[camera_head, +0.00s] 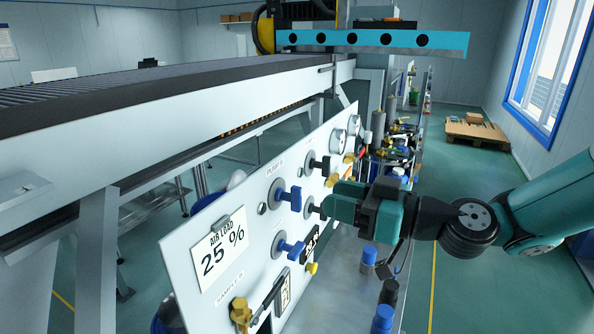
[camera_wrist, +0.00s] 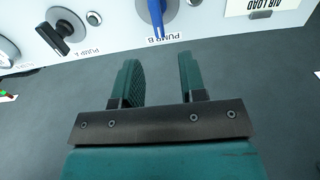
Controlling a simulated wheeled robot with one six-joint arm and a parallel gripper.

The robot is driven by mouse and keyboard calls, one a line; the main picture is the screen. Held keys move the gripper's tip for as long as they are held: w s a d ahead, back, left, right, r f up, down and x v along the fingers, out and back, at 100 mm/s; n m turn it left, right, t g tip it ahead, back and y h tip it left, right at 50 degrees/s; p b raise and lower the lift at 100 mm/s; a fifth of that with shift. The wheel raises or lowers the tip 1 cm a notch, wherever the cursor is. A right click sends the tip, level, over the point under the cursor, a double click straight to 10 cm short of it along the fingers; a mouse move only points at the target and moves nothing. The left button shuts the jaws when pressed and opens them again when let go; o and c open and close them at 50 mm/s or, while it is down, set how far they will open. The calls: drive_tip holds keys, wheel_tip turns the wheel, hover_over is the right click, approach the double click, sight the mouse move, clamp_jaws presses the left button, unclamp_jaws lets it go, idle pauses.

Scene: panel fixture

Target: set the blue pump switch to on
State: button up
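The blue pump switch (camera_head: 291,197) is on the white panel, under a label that reads like PUMP B. In the wrist view its blue handle (camera_wrist: 157,18) shows at the top edge, pointing toward the upside-down PUMP B label; the rest of the switch is cut off. Its on or off marks cannot be read. My gripper (camera_head: 331,200) is in front of the panel, to the right of the switch in the head view. In the wrist view, its fingers (camera_wrist: 158,66) are apart with nothing between them, short of the handle.
A second blue switch (camera_head: 290,246) is lower on the panel. A black switch (camera_head: 319,163) is near; one also shows in the wrist view (camera_wrist: 57,38). A yellow valve (camera_head: 240,311), gauges and an AIR LOAD card (camera_head: 220,248) share the panel. Blue-capped bottles (camera_head: 368,256) stand below my gripper.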

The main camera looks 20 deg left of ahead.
sight(301, 189)
drive_tip(key=a+p, duration=0.1)
drive_tip(key=a, duration=0.1)
drive_tip(key=a+p, duration=0.1)
drive_tip(key=a, duration=0.2)
drive_tip(key=a+p, duration=0.1)
drive_tip(key=a, duration=0.2)
drive_tip(key=shift+w, duration=0.35)
clamp_jaws()
